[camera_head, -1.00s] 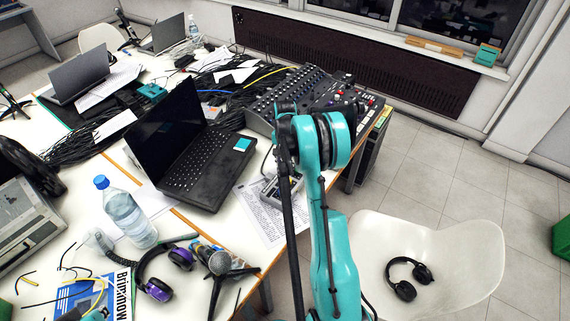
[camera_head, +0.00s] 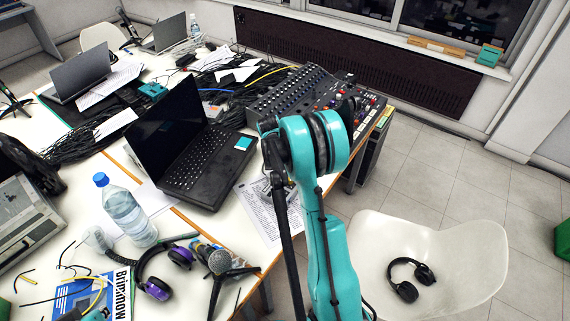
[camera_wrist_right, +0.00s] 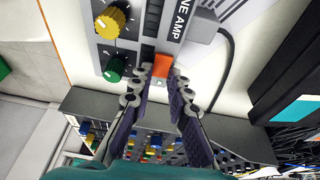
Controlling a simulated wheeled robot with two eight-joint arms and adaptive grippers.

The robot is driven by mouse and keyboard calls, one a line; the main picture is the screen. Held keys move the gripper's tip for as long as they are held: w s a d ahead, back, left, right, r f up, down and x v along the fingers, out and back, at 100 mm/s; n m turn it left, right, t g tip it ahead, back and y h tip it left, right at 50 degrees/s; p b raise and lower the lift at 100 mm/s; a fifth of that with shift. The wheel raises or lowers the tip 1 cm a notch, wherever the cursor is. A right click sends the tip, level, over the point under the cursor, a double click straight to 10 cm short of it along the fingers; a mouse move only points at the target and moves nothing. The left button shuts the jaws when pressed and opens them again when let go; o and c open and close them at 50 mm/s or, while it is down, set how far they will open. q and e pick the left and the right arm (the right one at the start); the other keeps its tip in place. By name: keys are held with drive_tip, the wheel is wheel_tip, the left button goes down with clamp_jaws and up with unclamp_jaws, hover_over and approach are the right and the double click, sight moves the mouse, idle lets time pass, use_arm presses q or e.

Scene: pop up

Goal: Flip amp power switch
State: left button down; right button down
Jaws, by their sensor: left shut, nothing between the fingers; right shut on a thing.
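The headphone amp (camera_wrist_right: 100,40), a grey box lettered "NE AMP", fills the top of the right wrist view. It has a yellow knob, a green knob and an orange power switch (camera_wrist_right: 163,66). My right gripper (camera_wrist_right: 161,78) is at the switch, its fingertips on both sides of it and shut on it. In the head view my right arm hides most of the amp and the right gripper. My left gripper (camera_head: 72,314) is shut and empty at the bottom left edge, partly cut off, far from the amp.
A mixer (camera_head: 290,93) stands behind the amp, and an open laptop (camera_head: 190,165) to its left. A water bottle (camera_head: 130,215), purple headphones (camera_head: 160,288) and a microphone (camera_head: 219,262) crowd the near table. A white chair (camera_head: 440,260) with black headphones stands right.

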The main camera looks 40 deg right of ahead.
drive_tip(key=c, duration=1.4)
unclamp_jaws()
drive_tip(key=shift+c, duration=0.2)
drive_tip(key=shift+r, duration=0.15)
drive_tip(key=v, duration=1.1)
drive_tip(key=shift+a+r, duration=0.15)
drive_tip(key=shift+r, duration=0.2)
drive_tip(key=s+a+r+n+t, duration=0.2)
drive_tip(key=s+a+r+n, duration=0.25)
drive_tip(key=a, duration=0.45)
drive_tip(key=s+a+r+n+t+y, duration=0.1)
drive_tip(key=s+a+n+t+y, duration=0.2)
drive_tip(key=s+a+n, duration=0.7)
drive_tip(key=s+a+t, duration=0.1)
drive_tip(key=s+a, duration=0.4)
drive_tip(key=a, duration=0.2)
drive_tip(key=shift+s+r+y, duration=0.25)
drive_tip(key=shift+s+y, duration=0.05)
drive_tip(key=shift+s, duration=0.05)
